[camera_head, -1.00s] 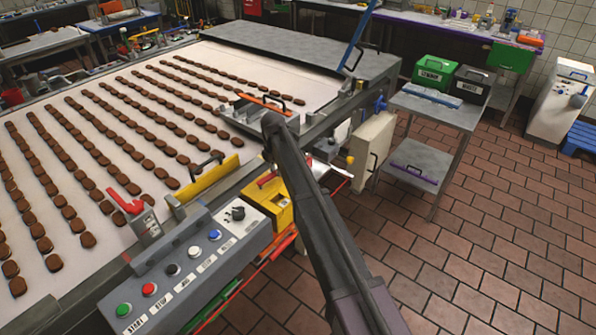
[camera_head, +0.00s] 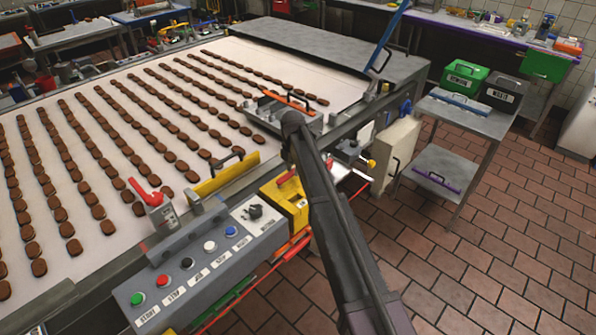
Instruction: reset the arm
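My dark arm (camera_head: 335,220) rises from the bottom edge, right of centre, toward the conveyor's near right side. Its upper visible end is a rounded joint that overlaps a metal tray-like fixture with an orange bar (camera_head: 289,101). I see no gripper fingers, so whether my gripper is open or shut does not show. No held object shows.
A wide conveyor (camera_head: 110,258) carries rows of brown biscuits. A grey control panel (camera_head: 205,263) with coloured buttons lies left of my arm. A metal side table (camera_head: 470,121) with green and dark bins stands right. Brick floor (camera_head: 500,240) is open at lower right.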

